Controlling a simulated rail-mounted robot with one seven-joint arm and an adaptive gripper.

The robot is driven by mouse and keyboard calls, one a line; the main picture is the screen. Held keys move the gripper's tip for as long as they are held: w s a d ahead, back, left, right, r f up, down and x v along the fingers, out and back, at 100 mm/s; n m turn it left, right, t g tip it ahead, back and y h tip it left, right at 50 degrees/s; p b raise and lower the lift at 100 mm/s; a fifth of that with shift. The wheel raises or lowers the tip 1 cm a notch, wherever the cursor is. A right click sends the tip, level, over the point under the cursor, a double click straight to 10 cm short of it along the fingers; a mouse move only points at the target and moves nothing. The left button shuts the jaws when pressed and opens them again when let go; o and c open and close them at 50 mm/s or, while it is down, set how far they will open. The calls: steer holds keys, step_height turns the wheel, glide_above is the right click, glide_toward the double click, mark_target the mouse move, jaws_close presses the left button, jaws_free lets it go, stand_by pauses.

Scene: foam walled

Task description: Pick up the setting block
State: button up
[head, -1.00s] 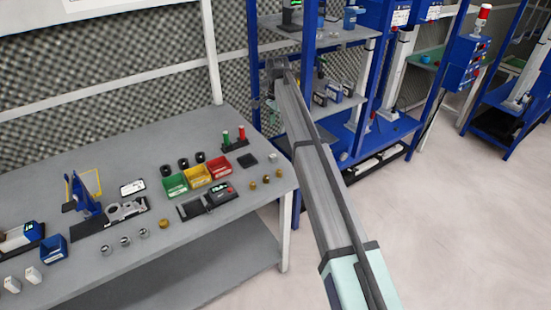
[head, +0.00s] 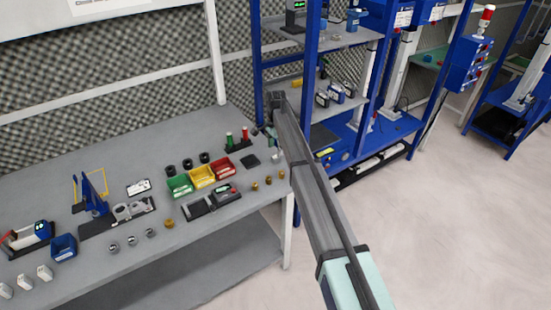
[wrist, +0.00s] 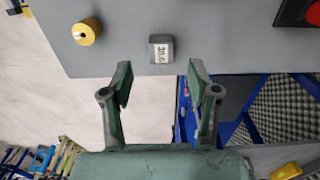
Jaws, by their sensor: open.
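The setting block is a small grey block (wrist: 161,48) with a white face marked with dark figures. In the wrist view it lies on the grey table near the edge, just beyond my fingertips and roughly centred between them. My gripper (wrist: 160,72) is open and empty, with one finger on each side and clear space between. In the head view the block (head: 276,155) is a small pale spot at the right end of the table, beside my arm. My gripper (head: 266,131) is small there and partly hidden by the arm.
A brass cylinder (wrist: 87,31) stands left of the block in the wrist view. A dark square plate (head: 249,160), red and green posts on a stand (head: 238,142) and coloured bins (head: 202,177) are nearby. A blue shelf rack (head: 312,70) stands just behind the table's end.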

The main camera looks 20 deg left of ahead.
mark_target(276, 157)
steer(key=shift+w+f+p, duration=0.1)
steer(key=shift+f+p, duration=1.2)
steer(key=shift+f, duration=1.3)
jaws_close()
